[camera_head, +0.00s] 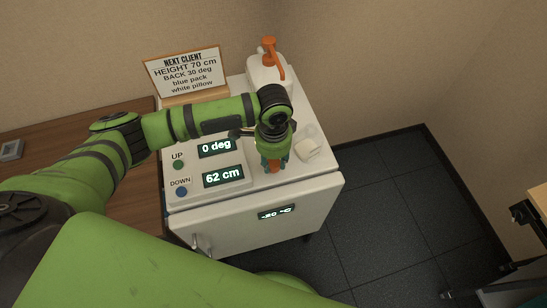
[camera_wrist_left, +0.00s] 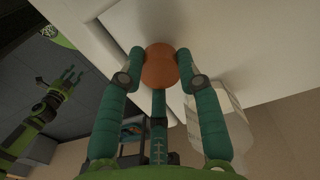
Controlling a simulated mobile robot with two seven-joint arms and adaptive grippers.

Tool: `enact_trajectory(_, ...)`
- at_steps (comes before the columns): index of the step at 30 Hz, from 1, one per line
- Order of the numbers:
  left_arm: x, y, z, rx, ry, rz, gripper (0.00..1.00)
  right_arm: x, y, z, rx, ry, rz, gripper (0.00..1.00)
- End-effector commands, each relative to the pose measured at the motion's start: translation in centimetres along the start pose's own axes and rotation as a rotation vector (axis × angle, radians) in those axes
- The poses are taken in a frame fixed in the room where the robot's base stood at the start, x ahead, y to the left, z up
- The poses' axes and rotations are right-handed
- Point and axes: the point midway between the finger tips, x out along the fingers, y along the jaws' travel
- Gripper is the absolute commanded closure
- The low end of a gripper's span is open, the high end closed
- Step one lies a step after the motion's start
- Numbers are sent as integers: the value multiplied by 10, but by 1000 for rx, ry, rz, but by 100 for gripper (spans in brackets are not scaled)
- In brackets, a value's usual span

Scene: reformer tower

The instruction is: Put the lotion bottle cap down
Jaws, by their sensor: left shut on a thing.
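My left gripper (camera_head: 272,165) reaches down over the front part of the white cabinet top, with teal fingers. In the head view only a bit of the cap (camera_head: 274,167) shows. My right gripper (camera_wrist_left: 70,76) appears small at the left of the wrist view, its fingers apart and empty.
A white bottle (camera_head: 262,72) with an orange pump stands at the back of the cabinet. A pale, partly clear object (camera_head: 308,148) lies right of my gripper. A sign (camera_head: 186,72) stands back left. Display panels (camera_head: 223,176) and buttons (camera_head: 181,192) are left of my gripper.

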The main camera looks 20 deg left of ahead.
Motion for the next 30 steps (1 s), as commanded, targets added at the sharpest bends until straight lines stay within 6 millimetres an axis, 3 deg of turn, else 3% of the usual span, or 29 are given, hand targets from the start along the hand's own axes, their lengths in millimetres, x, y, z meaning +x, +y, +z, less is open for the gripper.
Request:
enact_trajectory(7, 2, 0, 0, 0, 0, 1, 79, 0, 6, 2, -3, -2, 8, 60)
enact_trajectory(9, 2, 0, 0, 0, 1, 0, 45, 0, 7, 2, -3, -3, 9, 60)
enact_trajectory(10, 2, 0, 0, 0, 1, 0, 42, 0, 8, 2, -3, -3, 10, 60)
enact_trajectory(23, -5, -1, -1, -1, 3, -2, 42, 1, 8, 2, 0, -3, 11, 60)
enact_trajectory(30, -51, -1, -1, 0, 5, -4, 42, 8, 8, 3, 0, -3, 10, 60)
